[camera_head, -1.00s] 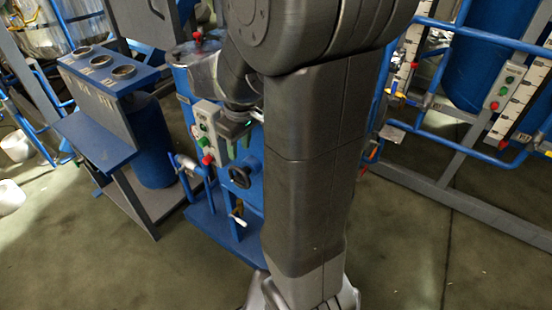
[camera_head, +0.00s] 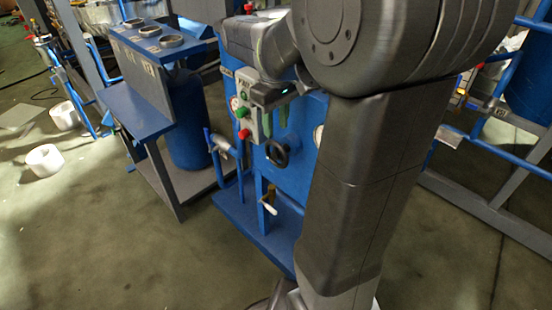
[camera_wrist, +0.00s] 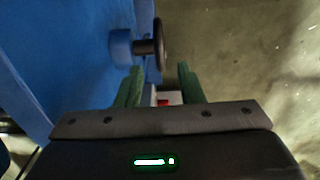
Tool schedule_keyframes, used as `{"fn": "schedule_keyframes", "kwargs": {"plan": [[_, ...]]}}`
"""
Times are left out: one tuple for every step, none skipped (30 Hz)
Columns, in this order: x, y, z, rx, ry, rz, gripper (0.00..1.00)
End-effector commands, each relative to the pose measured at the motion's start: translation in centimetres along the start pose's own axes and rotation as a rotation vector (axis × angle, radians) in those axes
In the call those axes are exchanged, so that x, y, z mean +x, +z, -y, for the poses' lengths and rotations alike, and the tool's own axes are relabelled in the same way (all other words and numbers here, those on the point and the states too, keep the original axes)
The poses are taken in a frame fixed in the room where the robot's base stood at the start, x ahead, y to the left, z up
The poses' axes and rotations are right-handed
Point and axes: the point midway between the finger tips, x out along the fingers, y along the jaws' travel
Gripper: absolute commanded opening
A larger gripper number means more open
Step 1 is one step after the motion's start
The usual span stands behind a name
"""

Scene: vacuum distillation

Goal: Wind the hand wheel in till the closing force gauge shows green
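The black hand wheel (camera_head: 277,153) sits on the front of a blue unit, with its rim standing off on a short hub. In the wrist view the wheel (camera_wrist: 158,45) shows nearly edge-on, just beyond the fingertips. My gripper (camera_head: 278,124) points down above the wheel, apart from it as far as I can see. In the wrist view its green fingers (camera_wrist: 160,71) are spread, with no wheel between them. A white-rimmed gauge (camera_head: 318,136) is partly hidden by my arm. Another small dial (camera_head: 235,103) is beside the button box. No gauge reading is legible.
A button box (camera_head: 243,106) with green and red buttons is left of my gripper. A valve with a pale handle (camera_head: 268,207) is below the wheel. The floor in front is clear.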

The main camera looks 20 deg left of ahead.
Motion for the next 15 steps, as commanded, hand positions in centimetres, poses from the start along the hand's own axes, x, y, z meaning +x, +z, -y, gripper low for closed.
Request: {"fn": "schedule_keyframes", "kwargs": {"plan": [[1.6,0.0,0.0,0.0,-0.001,0.003,0.35],[2.3,0.1,0.0,0.0,-0.001,0.003,0.35],[3.3,0.1,0.0,0.0,-0.001,0.003,0.35],[3.9,0.1,0.0,0.0,-0.002,0.003,0.35],[4.6,0.0,0.0,0.0,-0.001,0.002,0.35],[5.4,0.1,0.0,0.0,-0.002,0.004,0.35],[6.0,0.1,0.0,0.0,-0.001,0.002,0.35],[6.6,0.0,0.0,0.0,-0.001,0.002,0.35],[7.3,0.0,0.0,0.0,-0.001,0.002,0.35],[7.8,0.0,0.0,0.0,-0.001,0.001,0.35],[8.2,0.1,0.0,0.0,-0.001,0.002,0.35],[8.8,0.1,0.0,0.0,-0.001,0.002,0.35],[9.1,0.0,0.0,0.0,-0.001,0.001,0.35],[9.4,0.0,0.0,0.0,0.0,0.0,0.35],[9.7,0.0,0.0,0.0,-0.001,0.0,0.35]]}}
